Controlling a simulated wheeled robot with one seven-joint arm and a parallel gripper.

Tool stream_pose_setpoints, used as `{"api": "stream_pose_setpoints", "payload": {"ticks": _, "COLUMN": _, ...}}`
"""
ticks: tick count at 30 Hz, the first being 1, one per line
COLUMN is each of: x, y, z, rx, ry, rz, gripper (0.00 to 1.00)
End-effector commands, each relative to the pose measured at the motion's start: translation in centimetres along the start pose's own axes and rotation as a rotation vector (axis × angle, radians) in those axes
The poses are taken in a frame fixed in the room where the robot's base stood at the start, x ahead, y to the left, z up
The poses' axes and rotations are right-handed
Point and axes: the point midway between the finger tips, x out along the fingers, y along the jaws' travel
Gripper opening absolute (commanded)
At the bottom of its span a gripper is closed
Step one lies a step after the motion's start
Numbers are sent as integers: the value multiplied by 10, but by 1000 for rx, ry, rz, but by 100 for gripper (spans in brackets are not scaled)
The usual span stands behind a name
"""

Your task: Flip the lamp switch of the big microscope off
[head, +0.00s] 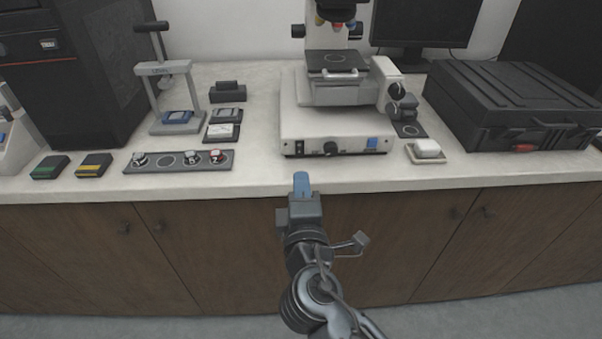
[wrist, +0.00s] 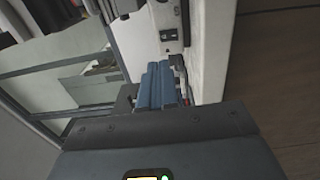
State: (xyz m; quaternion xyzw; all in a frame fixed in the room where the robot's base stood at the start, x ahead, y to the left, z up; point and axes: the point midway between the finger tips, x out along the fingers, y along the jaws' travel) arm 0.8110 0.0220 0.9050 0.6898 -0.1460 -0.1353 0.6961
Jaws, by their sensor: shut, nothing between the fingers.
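The big microscope (head: 300,115) stands on the counter with its white base facing me. At the left end of the base's front panel is a small dark switch (head: 294,148). A small dark switch-like part also shows on the microscope's panel in the wrist view (wrist: 168,34). I cannot tell which way the switch is tipped. My gripper (head: 301,176) has blue fingers, which are shut and empty. It is just in front of the counter edge, below the switch end of the panel, apart from it. In the wrist view the fingers (wrist: 160,82) point toward the panel.
The panel also has a black knob (head: 331,148) and a blue patch (head: 372,142). A white dish (head: 427,157) stands right of the base, near a black case (head: 510,105). A dark strip holder (head: 170,169) lies to the left. The counter strip before the base is clear.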

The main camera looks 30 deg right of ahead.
Motion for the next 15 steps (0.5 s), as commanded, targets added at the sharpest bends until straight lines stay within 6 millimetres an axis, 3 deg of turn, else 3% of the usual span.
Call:
{"api": "stream_pose_setpoints", "payload": {"ticks": 6, "x": -31, "y": 1, "z": 0, "rx": 0, "ry": 0, "rz": -1, "gripper": 0}}
{"api": "stream_pose_setpoints", "payload": {"ticks": 15, "x": -40, "y": 3, "z": 0, "rx": 0, "ry": -1, "rz": -1, "gripper": 0}}
